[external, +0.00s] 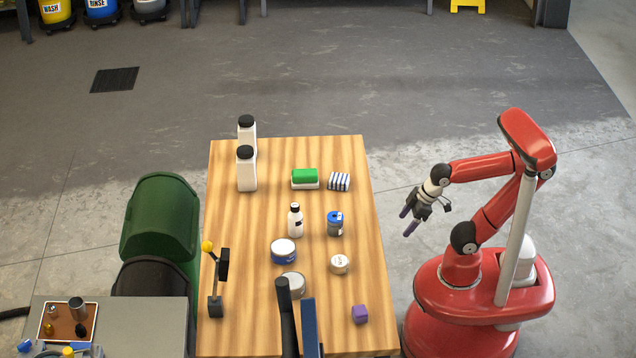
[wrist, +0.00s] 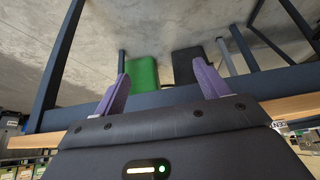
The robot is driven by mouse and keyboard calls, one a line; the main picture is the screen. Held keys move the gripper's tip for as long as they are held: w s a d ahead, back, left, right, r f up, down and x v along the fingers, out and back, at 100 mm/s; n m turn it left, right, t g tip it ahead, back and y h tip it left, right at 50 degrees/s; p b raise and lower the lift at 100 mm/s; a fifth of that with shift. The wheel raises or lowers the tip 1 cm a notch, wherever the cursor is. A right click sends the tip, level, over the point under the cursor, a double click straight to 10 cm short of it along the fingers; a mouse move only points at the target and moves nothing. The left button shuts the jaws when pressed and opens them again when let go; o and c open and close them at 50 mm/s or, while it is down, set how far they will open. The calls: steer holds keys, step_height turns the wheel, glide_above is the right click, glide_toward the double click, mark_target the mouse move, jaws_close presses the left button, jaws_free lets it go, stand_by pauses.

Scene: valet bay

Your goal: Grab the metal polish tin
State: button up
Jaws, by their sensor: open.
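Several tins stand on the wooden table (external: 230,290) in the external view. They are a blue and grey can (external: 335,226), a wide white-lidded tin with a blue band (external: 283,252), a small pale tin (external: 340,264) and a grey-lidded tin (external: 293,284). Their labels are too small for me to tell which is the metal polish. My gripper (external: 407,221) is open and empty, beyond the table's right edge and apart from all of them. In the wrist view its purple fingers (wrist: 161,88) are spread with nothing between them, and no tin shows there.
White bottles (external: 247,172), a small white bottle (external: 295,221), a green sponge (external: 305,176), a striped cloth (external: 340,181) and a purple cube (external: 360,314) share the table. Dark upright objects (external: 308,325) stand at its front.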

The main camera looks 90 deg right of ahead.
steer(key=o, duration=0.4)
step_height(320, 180, up, 20)
steer(key=w+a+r+n+y, duration=0.1)
steer(key=w+a+r, duration=0.1)
steer(key=w, duration=0.4)
steer(key=w+a+r+n, duration=0.1)
steer(key=w+a+r, duration=0.15)
steer(key=w, duration=0.25)
steer(key=n+y, duration=0.2)
steer(key=n, duration=0.3)
glide_above(293, 280)
steer(key=s+d, duration=0.3)
step_height(293, 280, down, 5)
steer(key=shift+g, duration=0.3)
steer(key=shift+s+f+x, duration=0.15)
steer(key=shift+s+x, duration=0.15)
steer(key=shift+x, duration=1.7)
steer(key=shift+s+f+x, duration=0.1)
steer(key=shift+s+x, duration=0.15)
steer(key=shift+x, duration=1.8)
steer(key=shift+s+f+x, duration=0.15)
steer(key=shift+s+x, duration=0.15)
steer(key=shift+x, duration=1.7)
